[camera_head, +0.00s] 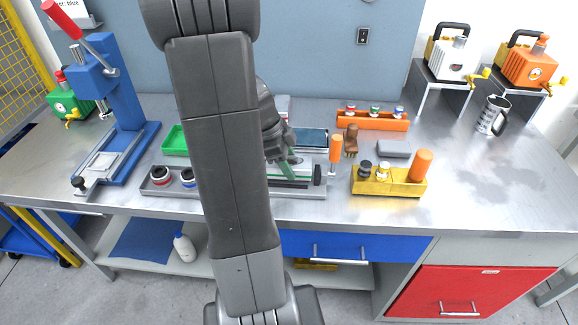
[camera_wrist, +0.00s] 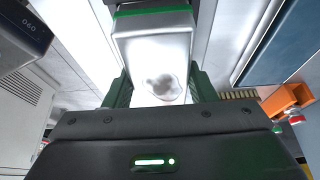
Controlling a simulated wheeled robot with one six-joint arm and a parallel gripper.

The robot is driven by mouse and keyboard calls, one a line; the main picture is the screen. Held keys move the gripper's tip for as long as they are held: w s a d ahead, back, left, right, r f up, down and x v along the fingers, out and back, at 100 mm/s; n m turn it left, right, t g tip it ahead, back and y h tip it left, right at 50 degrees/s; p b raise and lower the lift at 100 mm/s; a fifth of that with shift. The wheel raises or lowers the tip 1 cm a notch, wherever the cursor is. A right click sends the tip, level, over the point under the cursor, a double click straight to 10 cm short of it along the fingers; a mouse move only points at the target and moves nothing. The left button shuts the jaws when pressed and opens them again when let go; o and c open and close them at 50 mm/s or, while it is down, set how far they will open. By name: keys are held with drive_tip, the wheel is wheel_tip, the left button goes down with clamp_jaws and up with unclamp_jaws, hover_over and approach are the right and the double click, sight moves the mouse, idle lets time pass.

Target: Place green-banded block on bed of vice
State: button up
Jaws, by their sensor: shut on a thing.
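The green-banded block (camera_wrist: 155,50) is pale and boxy, with a green stripe across its far end, in the wrist view. My gripper (camera_wrist: 160,88) is shut on it, with one dark green finger on each side. In the head view my gripper (camera_head: 286,163) is over the grey tray in the middle of the bench. I cannot make out the block there. A blue press-like stand with a red lever (camera_head: 118,85) is at the left. A low vice with a flat metal bed (camera_head: 103,163) and a black knob lies at its foot, well left of my gripper. The bed looks empty.
The grey tray (camera_head: 228,194) holds red and blue ringed parts. A green bin (camera_head: 174,141) lies between vice and arm. An orange rack (camera_head: 372,121), a yellow holder (camera_head: 390,183) and an upright orange-handled tool (camera_head: 335,148) stand right of my gripper.

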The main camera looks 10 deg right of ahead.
drive_tip(key=shift+f, duration=0.7)
drive_tip(key=shift+f, duration=0.2)
drive_tip(key=shift+s+a+f+b, duration=0.1)
drive_tip(key=shift+s+f+b, duration=0.2)
drive_tip(key=shift+f+b, duration=0.5)
drive_tip(key=o, duration=1.4)
drive_tip(key=shift+r, duration=0.1)
drive_tip(key=shift+c, duration=0.2)
drive_tip(key=shift+r, duration=0.1)
drive_tip(key=shift+w+r+p, duration=0.1)
drive_tip(key=shift+r+p, duration=0.45)
drive_tip(key=shift+p, duration=0.15)
drive_tip(key=v, duration=1.2)
drive_tip(key=shift+w+r, duration=0.2)
drive_tip(key=shift+w, duration=0.05)
